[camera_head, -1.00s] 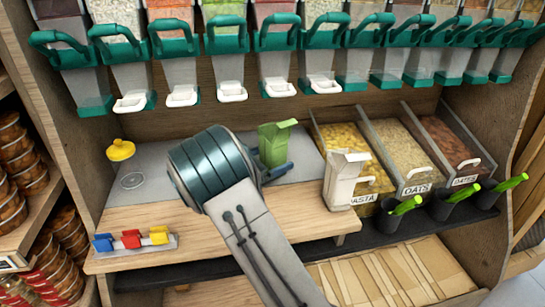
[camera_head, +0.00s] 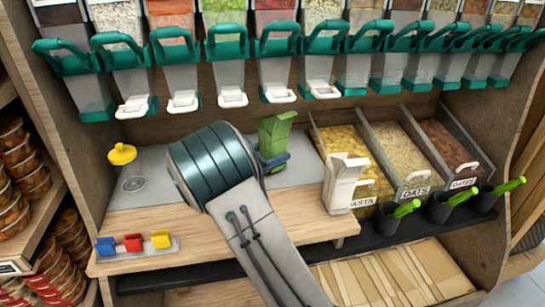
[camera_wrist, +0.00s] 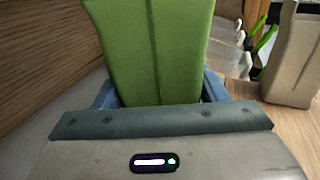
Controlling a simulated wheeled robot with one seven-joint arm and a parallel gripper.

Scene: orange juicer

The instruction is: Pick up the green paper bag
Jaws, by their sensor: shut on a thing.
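The green paper bag (camera_head: 275,134) is upright above the grey surface behind my arm in the head view. It fills the upper middle of the wrist view (camera_wrist: 150,50), between the two blue fingers. My gripper (camera_head: 276,161) is shut on the bag near its lower part. My arm hides part of the gripper in the head view. The bag's bottom is hidden behind the gripper body in the wrist view.
A white paper bag (camera_head: 343,183) stands to the right on the wooden shelf. Bins of pasta (camera_head: 347,150), oats and dates are behind it. A yellow-topped jar (camera_head: 123,155) stands at left. Coloured clips (camera_head: 133,243) lie at the front left. Dispensers with green handles hang above.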

